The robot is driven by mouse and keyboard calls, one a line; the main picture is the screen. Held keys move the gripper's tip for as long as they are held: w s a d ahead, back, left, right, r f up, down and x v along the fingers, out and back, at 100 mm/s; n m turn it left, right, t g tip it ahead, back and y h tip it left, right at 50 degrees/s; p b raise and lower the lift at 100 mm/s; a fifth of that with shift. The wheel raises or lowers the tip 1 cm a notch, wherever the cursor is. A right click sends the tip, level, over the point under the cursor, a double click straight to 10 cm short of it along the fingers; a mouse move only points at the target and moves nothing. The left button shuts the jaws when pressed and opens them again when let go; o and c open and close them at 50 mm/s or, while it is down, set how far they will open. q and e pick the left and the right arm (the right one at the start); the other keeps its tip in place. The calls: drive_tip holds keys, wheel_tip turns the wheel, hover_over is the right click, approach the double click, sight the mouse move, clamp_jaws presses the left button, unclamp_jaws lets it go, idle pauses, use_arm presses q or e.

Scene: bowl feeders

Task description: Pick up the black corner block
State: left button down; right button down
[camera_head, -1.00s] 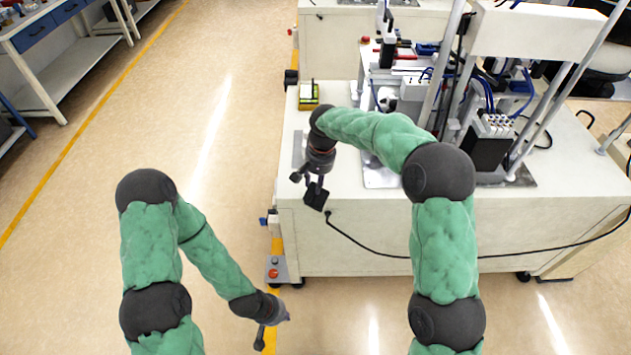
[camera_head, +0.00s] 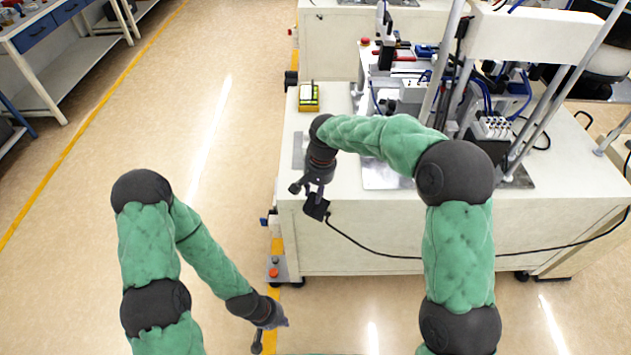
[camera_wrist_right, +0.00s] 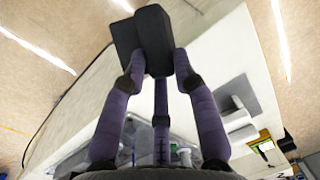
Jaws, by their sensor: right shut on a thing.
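The black corner block (camera_head: 316,208) is in my right gripper (camera_head: 312,191), at the near left corner of the machine table. In the right wrist view the block (camera_wrist_right: 152,38) sits between the tips of my right gripper (camera_wrist_right: 158,66), which is shut on it. It shows as two dark faces meeting at an angle. In the head view the gripper partly covers it. Whether it clears the table edge is hard to tell. My left gripper (camera_head: 271,336) hangs low over the floor at the bottom, away from the block; its fingers are too unclear to judge.
The machine table (camera_head: 440,240) carries a frame with feeders and blue tubing. A small yellow-green box (camera_head: 308,97) stands on its left side. A black cable (camera_head: 370,248) runs along the table front near the block. Floor to the left is open.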

drive_tip(key=s+p, duration=0.2)
drive_tip(key=s, duration=1.4)
drive_tip(key=g+p, duration=0.4)
drive_tip(key=p, duration=0.5)
drive_tip(key=shift+g, duration=0.3)
